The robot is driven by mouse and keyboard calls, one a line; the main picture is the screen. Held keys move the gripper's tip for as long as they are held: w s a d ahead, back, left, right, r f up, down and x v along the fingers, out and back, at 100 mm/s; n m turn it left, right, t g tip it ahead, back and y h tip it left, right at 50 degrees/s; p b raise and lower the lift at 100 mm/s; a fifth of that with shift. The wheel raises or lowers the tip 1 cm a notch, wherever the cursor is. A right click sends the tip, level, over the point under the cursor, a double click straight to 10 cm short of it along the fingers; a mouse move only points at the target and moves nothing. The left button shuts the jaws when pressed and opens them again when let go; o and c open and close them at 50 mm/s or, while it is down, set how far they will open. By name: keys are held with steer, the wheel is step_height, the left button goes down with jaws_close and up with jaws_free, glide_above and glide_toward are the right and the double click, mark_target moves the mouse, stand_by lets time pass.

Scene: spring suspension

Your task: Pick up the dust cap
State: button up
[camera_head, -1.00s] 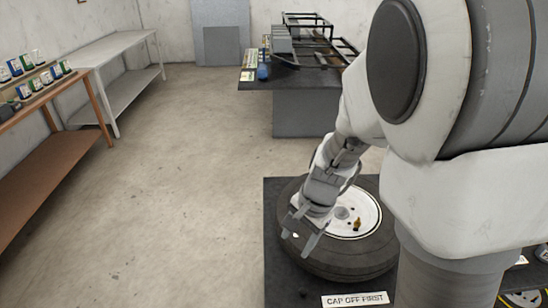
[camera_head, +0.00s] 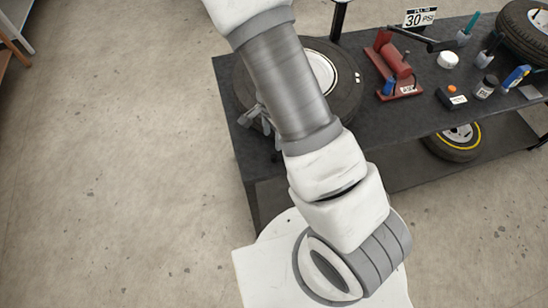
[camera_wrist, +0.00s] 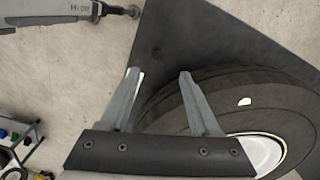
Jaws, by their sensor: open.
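A small dark round thing (camera_wrist: 157,53), perhaps the dust cap, lies on the dark bench top in the wrist view. It blends with the surface, so I cannot be sure what it is. My gripper (camera_wrist: 159,73) is open, and this thing appears just beyond the gap between its fingertips. Nothing shows between the fingers. In the head view my gripper (camera_head: 258,118) is low at the left side of the tyre, partly behind my arm. I cannot make out a dust cap in the head view.
The tyre (camera_wrist: 215,88) with its white wheel fills the right beside my fingers. Open floor lies left.

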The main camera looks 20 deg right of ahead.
glide_above(273, 156)
step_height(273, 156, down, 4)
steer(key=shift+f, duration=0.25)
step_height(273, 156, down, 5)
steer(key=shift+s+d+f+b, duration=0.1)
steer(key=shift+d+b, duration=0.05)
steer(key=shift+b, duration=0.5)
jaws_close()
